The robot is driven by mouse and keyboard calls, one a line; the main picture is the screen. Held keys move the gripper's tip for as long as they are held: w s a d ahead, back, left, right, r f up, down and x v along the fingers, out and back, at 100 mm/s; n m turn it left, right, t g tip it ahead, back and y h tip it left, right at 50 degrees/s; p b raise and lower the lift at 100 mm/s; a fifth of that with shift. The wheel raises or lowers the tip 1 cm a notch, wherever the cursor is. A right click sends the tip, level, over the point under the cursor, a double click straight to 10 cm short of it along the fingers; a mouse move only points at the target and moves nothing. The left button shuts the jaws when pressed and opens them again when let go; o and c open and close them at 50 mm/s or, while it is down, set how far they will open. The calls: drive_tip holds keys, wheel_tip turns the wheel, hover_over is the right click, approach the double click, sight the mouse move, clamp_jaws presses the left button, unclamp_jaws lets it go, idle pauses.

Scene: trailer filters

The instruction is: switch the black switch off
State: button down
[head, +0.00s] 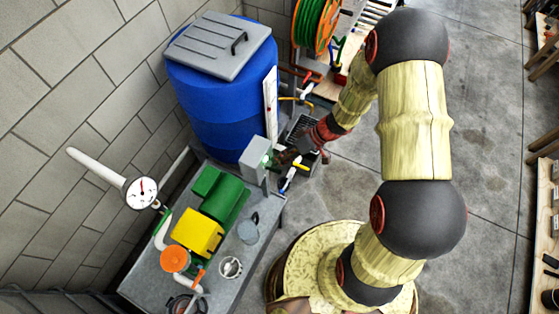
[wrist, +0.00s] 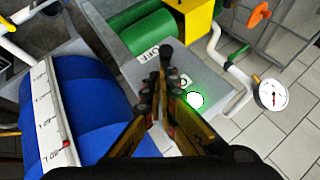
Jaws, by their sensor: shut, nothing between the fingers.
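A grey switch box (head: 254,158) stands at the far end of the metal bench, beside the blue tank. My gripper (head: 287,157) is at its right side. In the wrist view my gripper (wrist: 164,62) is shut and empty, its fingertips in front of the box face (wrist: 208,80). A round green lamp (wrist: 195,100) glows on that face, right of the fingers. White labels with dark letters show on both sides of the fingertips, partly covered. I cannot tell if the fingertips touch the box.
The blue tank (head: 222,105) with a grey lid stands close behind the box. On the bench (head: 262,225) are a green and yellow pump (head: 200,237), an orange handwheel (head: 174,259) and pipes. A dial gauge (head: 141,192) is at the left. Open floor lies right of my arm.

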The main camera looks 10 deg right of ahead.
drive_tip(key=shift+s+d+f+t+y+b, duration=0.15)
drive_tip(key=shift+f+t+y+b, duration=0.25)
drive_tip(key=shift+b, duration=1.75)
drive_tip(key=y+b, duration=0.1)
drive_tip(key=b, duration=0.3)
drive_tip(key=f+t+y+b, duration=0.1)
drive_tip(key=b, duration=0.4)
drive_tip(key=d+n+y+b, duration=0.1)
drive_tip(key=b, duration=0.4)
drive_tip(key=shift+s+f+t+y, duration=0.25)
drive_tip(key=shift+s+t+y, duration=0.05)
drive_tip(key=shift+s+t, duration=0.1)
drive_tip(key=shift+r, duration=0.15)
drive_tip(key=shift+r, duration=0.65)
